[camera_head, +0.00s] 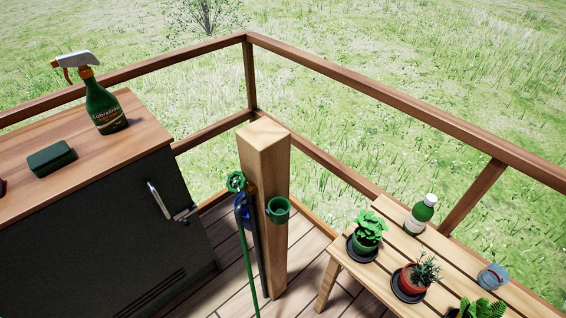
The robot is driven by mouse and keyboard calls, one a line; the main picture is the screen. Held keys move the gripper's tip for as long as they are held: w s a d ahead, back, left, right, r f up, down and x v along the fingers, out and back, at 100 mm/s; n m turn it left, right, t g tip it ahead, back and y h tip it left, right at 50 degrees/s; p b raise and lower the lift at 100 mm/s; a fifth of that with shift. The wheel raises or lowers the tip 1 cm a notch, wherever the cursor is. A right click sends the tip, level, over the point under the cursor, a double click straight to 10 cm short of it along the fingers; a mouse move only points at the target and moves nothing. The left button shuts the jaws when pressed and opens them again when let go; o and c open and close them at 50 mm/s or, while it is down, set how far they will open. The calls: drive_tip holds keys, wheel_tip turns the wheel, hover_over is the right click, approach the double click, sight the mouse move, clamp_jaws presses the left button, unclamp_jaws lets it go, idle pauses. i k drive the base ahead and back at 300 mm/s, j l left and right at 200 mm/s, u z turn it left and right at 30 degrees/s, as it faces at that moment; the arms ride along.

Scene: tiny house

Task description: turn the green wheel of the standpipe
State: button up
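The green wheel (236,181) is a small spoked handwheel at the top of the standpipe (252,225), left of a square wooden post (265,190). A blue part shows just under the wheel, and a thin green hose or rod (248,265) runs down from there. A green cup-like holder (278,209) sits on the right side of the post. My gripper is not in view.
A dark cabinet (90,240) with a wooden top stands at left, carrying a spray bottle (102,108) and a green sponge (51,159). A slatted bench (395,225) with potted plants, a bottle (420,215) and a glass (492,277) stands at right. Railings (375,97) enclose the deck.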

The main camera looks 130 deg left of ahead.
sight(241, 184)
drive_tip(key=u, duration=0.5)
drive_tip(key=j+u, duration=0.1)
drive_tip(key=u, duration=0.85)
drive_tip(key=j+u, duration=0.1)
drive_tip(key=u, duration=0.9)
drive_tip(key=j+u, duration=0.1)
drive_tip(key=u, duration=1.35)
drive_tip(key=i, duration=0.05)
